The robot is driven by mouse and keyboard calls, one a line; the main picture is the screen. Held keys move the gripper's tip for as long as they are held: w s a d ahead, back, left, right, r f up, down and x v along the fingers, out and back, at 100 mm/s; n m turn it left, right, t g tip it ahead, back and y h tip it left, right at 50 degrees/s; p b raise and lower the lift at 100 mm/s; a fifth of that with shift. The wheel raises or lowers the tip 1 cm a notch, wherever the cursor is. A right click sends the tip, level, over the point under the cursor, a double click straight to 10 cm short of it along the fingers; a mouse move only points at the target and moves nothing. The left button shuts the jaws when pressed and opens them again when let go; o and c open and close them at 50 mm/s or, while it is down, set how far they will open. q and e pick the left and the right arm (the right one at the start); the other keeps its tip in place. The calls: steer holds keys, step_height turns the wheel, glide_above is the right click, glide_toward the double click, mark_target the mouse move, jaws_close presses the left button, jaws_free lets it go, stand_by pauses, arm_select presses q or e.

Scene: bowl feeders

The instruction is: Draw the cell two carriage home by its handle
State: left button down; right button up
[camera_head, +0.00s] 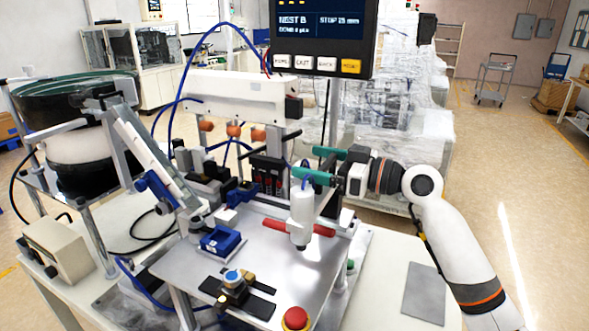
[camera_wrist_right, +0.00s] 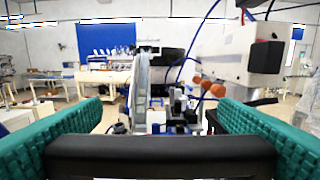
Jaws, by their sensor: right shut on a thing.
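My right gripper (camera_head: 304,162) reaches in from the right at the far side of the bench machine, its two teal fingers pointing left. In the right wrist view a black bar handle (camera_wrist_right: 160,156) spans between the teal pads, and the gripper is shut on it. The carriage under the handle is mostly hidden; I cannot make out its position on its track. My left gripper is in neither view.
A white cylinder (camera_head: 301,208) with a red crossbar stands just in front of my right fingers. A display (camera_head: 322,30) reads NEST B and STOP 15 mm. A bowl feeder (camera_head: 75,110) stands left.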

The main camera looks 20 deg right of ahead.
steer(key=shift+s+d+f, duration=0.15)
steer(key=shift+s+d, duration=0.05)
steer(key=shift+a, duration=0.1)
